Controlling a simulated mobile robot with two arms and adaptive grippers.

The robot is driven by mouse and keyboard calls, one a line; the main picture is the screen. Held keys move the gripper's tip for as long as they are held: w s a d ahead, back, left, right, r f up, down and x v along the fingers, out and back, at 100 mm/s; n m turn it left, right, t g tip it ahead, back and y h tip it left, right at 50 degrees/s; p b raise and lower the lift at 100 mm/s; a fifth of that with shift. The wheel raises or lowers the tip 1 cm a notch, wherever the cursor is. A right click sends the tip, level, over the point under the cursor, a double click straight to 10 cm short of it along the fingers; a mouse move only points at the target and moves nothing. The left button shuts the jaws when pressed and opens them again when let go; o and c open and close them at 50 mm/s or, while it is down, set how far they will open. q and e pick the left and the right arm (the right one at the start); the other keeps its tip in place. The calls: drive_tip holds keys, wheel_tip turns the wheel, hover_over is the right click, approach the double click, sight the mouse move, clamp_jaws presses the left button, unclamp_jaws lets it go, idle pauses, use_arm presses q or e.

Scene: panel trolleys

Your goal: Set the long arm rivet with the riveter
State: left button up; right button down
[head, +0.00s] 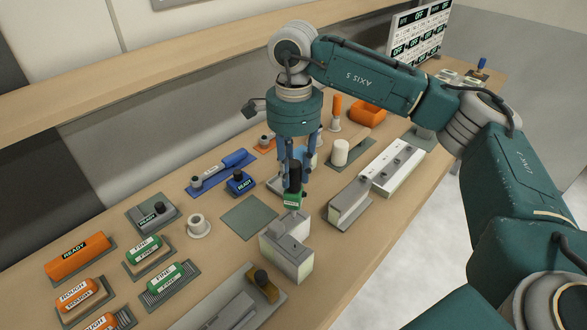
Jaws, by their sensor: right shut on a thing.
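My right gripper (298,180) points down over the bench, with blue fingers shut on an upright green-and-black tool (292,200). The tool has a small label on its green lower part; I take it to be the riveter. Its lower end is just above or at the pale tip of a stepped grey block (287,257); I cannot tell whether they touch. A long arm rivet cannot be picked out at this size. My left gripper is not in view.
A light stepped block (397,166) and a grey block (349,203) stand right of the gripper. An empty grey-green pad (249,217) lies between.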

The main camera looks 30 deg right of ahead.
sight(293, 163)
drive_tip(key=shift+f+b, duration=0.35)
drive_tip(key=shift+f, duration=0.1)
drive_tip(key=shift+s+f, duration=0.1)
drive_tip(key=shift+f, duration=0.05)
idle(1.1)
drive_tip(key=shift+r+p, duration=0.5)
drive_tip(key=shift+r, duration=0.4)
drive_tip(key=shift+r+p, duration=0.6)
drive_tip(key=shift+r, duration=0.6)
